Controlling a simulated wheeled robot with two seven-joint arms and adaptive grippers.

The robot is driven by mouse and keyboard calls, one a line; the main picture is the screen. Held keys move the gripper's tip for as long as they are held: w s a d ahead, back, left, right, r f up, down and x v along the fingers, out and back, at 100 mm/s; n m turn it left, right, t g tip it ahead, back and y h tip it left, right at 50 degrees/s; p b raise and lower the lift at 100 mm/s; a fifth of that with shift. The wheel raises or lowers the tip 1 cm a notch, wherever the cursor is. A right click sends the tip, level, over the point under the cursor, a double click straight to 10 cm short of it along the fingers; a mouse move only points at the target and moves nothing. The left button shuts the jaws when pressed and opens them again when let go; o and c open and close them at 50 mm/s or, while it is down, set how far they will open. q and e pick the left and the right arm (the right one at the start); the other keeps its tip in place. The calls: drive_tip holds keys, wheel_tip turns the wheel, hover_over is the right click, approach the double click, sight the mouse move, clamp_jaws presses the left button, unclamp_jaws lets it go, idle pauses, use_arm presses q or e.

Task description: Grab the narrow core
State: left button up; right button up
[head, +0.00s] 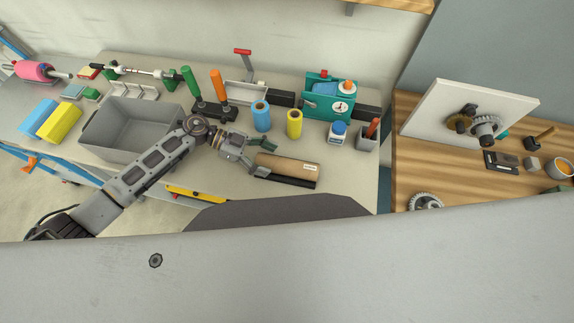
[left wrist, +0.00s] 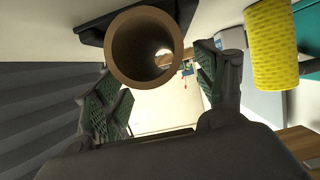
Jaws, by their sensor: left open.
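My left gripper (head: 263,158) is open at the tube's left end. In the left wrist view the core's round open end (left wrist: 118,50) faces the camera. There it shows between and beyond the spread green-padded fingers of my left gripper (left wrist: 160,92), and I see no finger closed on it. My right gripper is not in view.
A blue roll (head: 262,116) and a yellow roll (head: 294,124) stand behind the core. A grey bin (head: 105,148) is left of my arm. A yellow level (head: 190,194) lies near the front edge.

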sight(271, 160)
use_arm(q)
drive_tip(key=shift+x, duration=1.55)
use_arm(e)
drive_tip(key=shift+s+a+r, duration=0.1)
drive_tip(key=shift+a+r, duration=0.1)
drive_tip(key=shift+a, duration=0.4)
use_arm(q)
drive_tip(key=c, duration=1.1)
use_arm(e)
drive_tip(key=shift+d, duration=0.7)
use_arm(q)
drive_tip(key=shift+c, duration=0.3)
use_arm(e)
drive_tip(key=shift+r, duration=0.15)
